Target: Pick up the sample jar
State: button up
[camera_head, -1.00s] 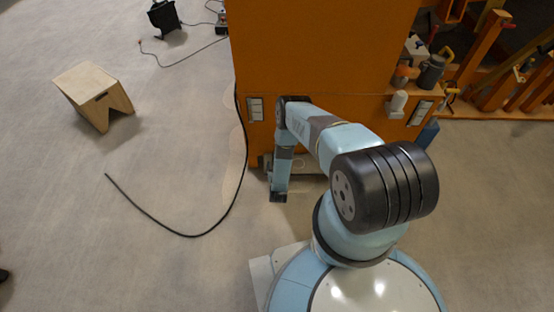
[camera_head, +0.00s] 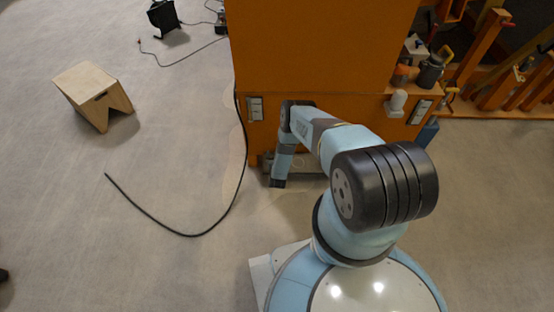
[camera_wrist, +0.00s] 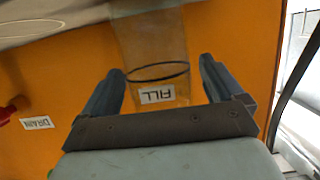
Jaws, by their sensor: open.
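A clear, see-through cylinder with a dark ring, which looks like the sample jar (camera_wrist: 150,45), shows in the wrist view in front of an orange panel. My gripper (camera_wrist: 163,66) is open, with one dark finger on either side of the cylinder's ringed end. Gaps show between the fingers and the cylinder, and I cannot tell how far it reaches between them in depth. In the head view my gripper (camera_head: 277,183) points down at the foot of the orange cabinet, and the jar cannot be made out there.
The orange cabinet (camera_head: 320,50) stands close in front of my arm. A FILL label (camera_wrist: 157,94) and a DRAIN label (camera_wrist: 37,123) are on its panel, with a red knob (camera_wrist: 8,112) at left. A black hose (camera_head: 170,230) and wooden stool (camera_head: 95,92) are left.

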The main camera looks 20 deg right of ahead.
jog(key=c, duration=1)
jog(key=shift+c, duration=0.2)
